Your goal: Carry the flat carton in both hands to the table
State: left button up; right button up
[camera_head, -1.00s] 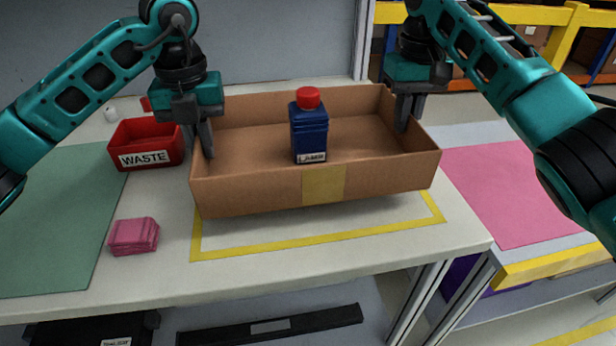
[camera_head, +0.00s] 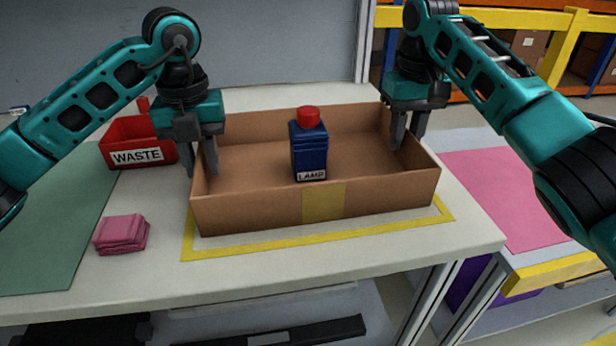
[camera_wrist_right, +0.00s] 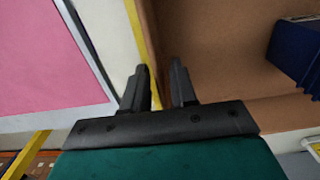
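The flat open carton (camera_head: 265,209) is brown with a tape strip on its front. It rests level on the table (camera_head: 290,272), inside a yellow taped outline (camera_head: 330,237). My left gripper (camera_head: 202,172) is open at the carton's left wall, one finger outside and one inside. My right gripper (camera_head: 406,145) is open at the right wall. The right wrist view shows its fingers (camera_wrist_right: 158,88) apart, with the wall's edge between them. A blue bottle (camera_head: 309,150) with a red cap and a LAMP label stands upright in the carton.
A red WASTE bin (camera_head: 137,143) stands left of the carton, and a pink stack (camera_head: 121,235) lies in front of it. A green mat (camera_head: 50,245) covers the table's left. A second surface with a pink mat (camera_head: 505,190) is at the right.

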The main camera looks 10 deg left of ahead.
pick_arm(q)
jog(key=shift+o, duration=0.7)
pick_arm(e)
jog(key=shift+o, duration=0.7)
pick_arm(q)
notch_tip(320, 180, up, 12)
jog(key=shift+f, duration=0.1)
pick_arm(e)
notch_tip(320, 180, up, 12)
dwell(0.4)
